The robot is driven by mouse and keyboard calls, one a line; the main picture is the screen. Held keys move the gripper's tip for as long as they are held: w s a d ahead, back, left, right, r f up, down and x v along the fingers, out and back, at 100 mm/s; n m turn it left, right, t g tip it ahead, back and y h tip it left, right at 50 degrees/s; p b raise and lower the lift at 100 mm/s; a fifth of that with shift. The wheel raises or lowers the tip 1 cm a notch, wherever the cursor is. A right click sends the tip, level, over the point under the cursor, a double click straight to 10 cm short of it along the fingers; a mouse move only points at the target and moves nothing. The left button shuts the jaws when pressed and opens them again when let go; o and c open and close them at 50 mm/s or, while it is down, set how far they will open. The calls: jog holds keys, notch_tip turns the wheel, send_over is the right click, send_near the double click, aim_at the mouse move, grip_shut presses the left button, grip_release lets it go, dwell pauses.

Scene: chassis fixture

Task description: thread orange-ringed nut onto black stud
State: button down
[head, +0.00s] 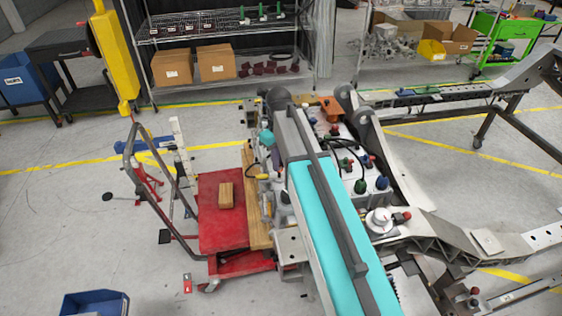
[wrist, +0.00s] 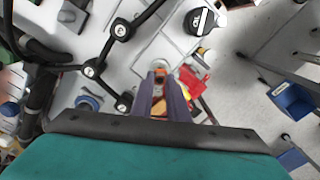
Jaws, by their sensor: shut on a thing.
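In the wrist view my gripper (wrist: 160,77) reaches up from the bottom centre with its two long grey-purple fingers close together. It is shut on a small nut with an orange ring (wrist: 160,70), seen between the fingertips. A pale round surface lies right beyond the nut. I cannot tell whether the nut touches it. I cannot make out the black stud in either view. In the head view my teal arm covers the middle of the fixture, and my gripper and the nut are hidden there.
The metal chassis fixture (head: 430,236) carries blue knobs (head: 382,183), a white round part (head: 379,220) and black hoses. Black tubes with bolted joints (wrist: 122,30) run left of my fingers in the wrist view. A red cart (head: 222,230) with a wooden block (head: 226,195) stands left of the fixture.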

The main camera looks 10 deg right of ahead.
jog(key=shift+f+b, duration=0.3)
jog(key=shift+f, duration=0.6)
dwell(0.5)
jog(key=shift+f, duration=0.3)
jog(key=shift+s+f, duration=0.1)
jog(key=shift+n, duration=0.3)
jog(key=n, duration=0.4)
jog(key=shift+s+p, duration=0.1)
jog(key=shift+p, duration=0.2)
jog(key=shift+f+n+p, duration=0.15)
jog(key=shift+n+p, duration=0.15)
jog(key=shift+n, duration=2.6)
jog(key=shift+m, duration=0.3)
